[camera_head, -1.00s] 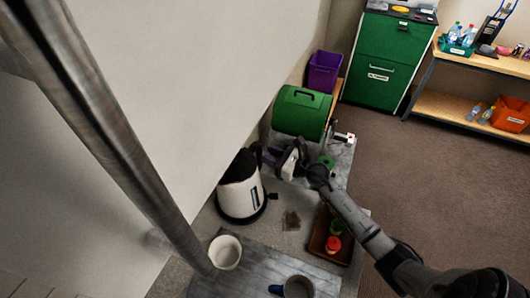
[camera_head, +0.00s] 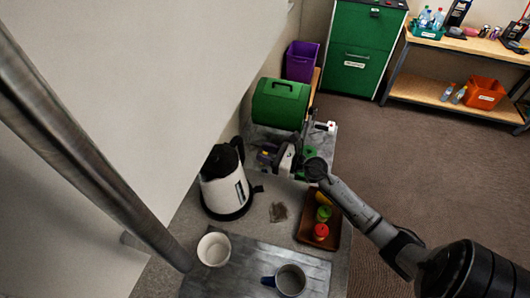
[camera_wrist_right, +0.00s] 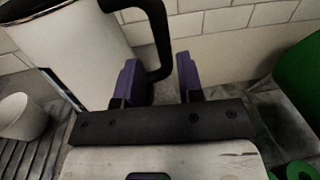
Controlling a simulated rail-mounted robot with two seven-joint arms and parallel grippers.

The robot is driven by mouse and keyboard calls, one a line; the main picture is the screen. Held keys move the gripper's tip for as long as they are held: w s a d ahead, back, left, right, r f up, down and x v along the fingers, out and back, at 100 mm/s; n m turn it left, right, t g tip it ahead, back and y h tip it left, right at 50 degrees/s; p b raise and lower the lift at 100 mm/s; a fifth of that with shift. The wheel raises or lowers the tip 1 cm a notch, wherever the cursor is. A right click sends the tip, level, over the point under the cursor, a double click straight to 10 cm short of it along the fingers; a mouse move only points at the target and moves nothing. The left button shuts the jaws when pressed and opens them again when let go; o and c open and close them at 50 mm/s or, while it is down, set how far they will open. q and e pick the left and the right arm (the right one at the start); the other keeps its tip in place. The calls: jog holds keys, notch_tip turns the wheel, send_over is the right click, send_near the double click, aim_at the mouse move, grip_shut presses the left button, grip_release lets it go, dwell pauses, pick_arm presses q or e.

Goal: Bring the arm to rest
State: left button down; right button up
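My right gripper (camera_head: 268,154) hangs over the counter, just right of the white and black kettle (camera_head: 228,192) in the head view. In the right wrist view its two purple fingers (camera_wrist_right: 159,78) are spread apart with nothing held between them. The kettle's black handle (camera_wrist_right: 161,38) shows behind the fingers there, partly hidden by the left one; I cannot tell the exact gap. The kettle stands upright. My right arm reaches in from the lower right. My left gripper is not in view.
A green bread bin (camera_head: 281,104) stands behind the gripper. A brown tray (camera_head: 304,232) with small lidded jars, a white cup (camera_head: 213,249), a blue-handled mug (camera_head: 290,280) and a tea bag (camera_head: 278,212) are on the counter. Open floor lies to the right.

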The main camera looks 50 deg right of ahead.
dwell(0.4)
jog(key=s+d+r+m+g+h, duration=0.15)
jog(key=d+m+h, duration=0.35)
jog(key=m, duration=0.6)
jog(key=s+d+r+m+g+h, duration=0.1)
jog(key=d+r+m+h, duration=0.15)
jog(key=m+h, duration=0.65)
jog(key=s+d+r+m+g+h, duration=0.1)
jog(key=s+d+r+m+h, duration=0.2)
jog(key=m, duration=1)
jog(key=s+a+f+m+g+y+p, duration=0.2)
jog(key=s+a+m+g+y+p, duration=0.15)
jog(key=a, duration=0.35)
jog(key=s+a+f+m+g+y+p, duration=0.2)
jog(key=s+a+f+m+g+p, duration=0.15)
jog(key=a, duration=0.35)
jog(key=s+a+r+n+g+y+p, duration=0.1)
jog(key=s+a+r+y+p, duration=0.2)
jog(key=s+a+r+p, duration=0.2)
jog(key=s+a+r+g+y+p, duration=0.2)
jog(key=s+a+r+p, duration=0.4)
jog(key=s+a+p, duration=0.5)
jog(key=shift+s+n+y+p, duration=0.2)
jog(key=shift+n+y+p, duration=0.2)
jog(key=shift+y+p, duration=0.25)
